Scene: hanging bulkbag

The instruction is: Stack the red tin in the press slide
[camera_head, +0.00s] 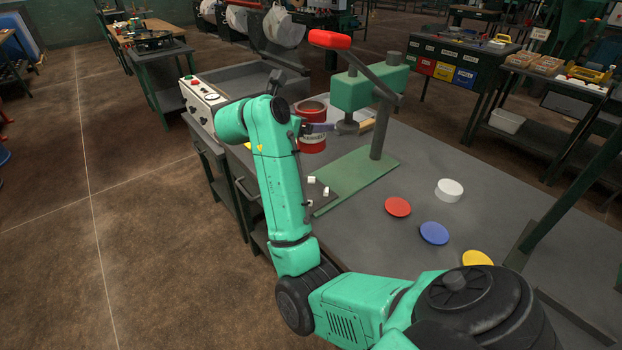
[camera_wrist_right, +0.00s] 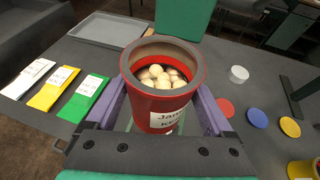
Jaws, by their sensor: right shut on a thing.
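The red tin (camera_head: 312,112) has a white label and stands upright between the fingers of my right gripper (camera_head: 318,128). In the wrist view the tin (camera_wrist_right: 160,110) is open-topped, with a grey rim and pale round pieces inside. The purple fingers of my right gripper (camera_wrist_right: 165,118) close on its two sides. The green press (camera_head: 362,90) with a red-knobbed lever stands just right of the tin, on a green base plate (camera_head: 355,180). I cannot make out the press slide clearly; the tin hides part of that area. My left gripper is not in view.
Red (camera_head: 398,207), blue (camera_head: 434,233) and yellow (camera_head: 477,259) discs and a white round piece (camera_head: 449,189) lie right of the press. Small white pieces (camera_head: 311,180) lie near the base. A yellow container (camera_wrist_right: 304,169) and colored packets (camera_wrist_right: 88,98) show in the wrist view.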

